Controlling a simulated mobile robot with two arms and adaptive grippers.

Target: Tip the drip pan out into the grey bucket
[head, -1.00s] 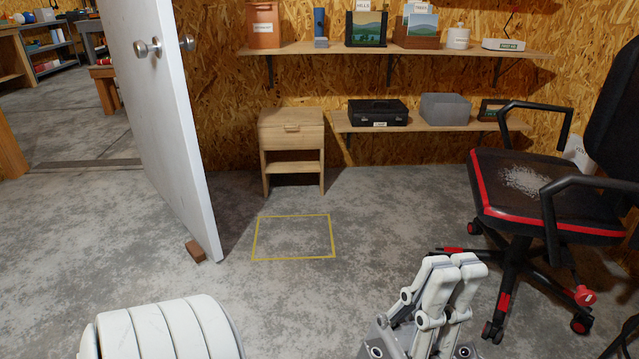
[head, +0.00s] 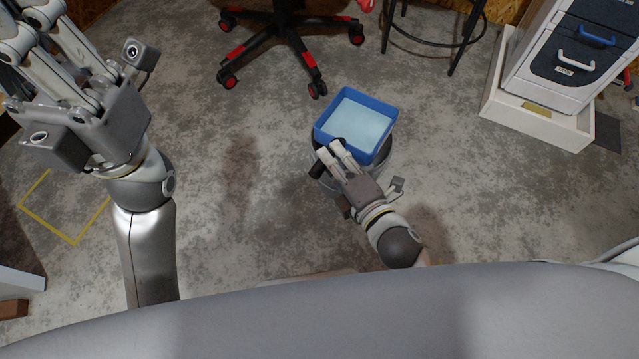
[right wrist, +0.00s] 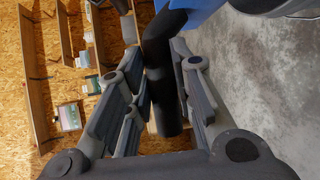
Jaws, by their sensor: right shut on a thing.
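The drip pan (head: 358,122) is a blue square tray with pale blue liquid in it, seen in the head view. It looks nearly level, above the grey bucket (head: 388,173), and hides most of the bucket. My right gripper (head: 334,150) is shut on the pan's black handle (head: 317,169). In the right wrist view the handle (right wrist: 163,85) runs between the fingers, with a bit of the blue pan (right wrist: 199,13) at the top. My left gripper (head: 48,40) is raised at the upper left of the head view. Its fingertips are partly cut off, so its opening is unclear.
The wheeled chair base (head: 280,42) is behind the pan, with a black stool frame (head: 432,38) beside it. A white drawer unit (head: 560,65) stands at the right on a pale base. A yellow floor outline (head: 72,241) is at left. Concrete floor around the bucket is clear.

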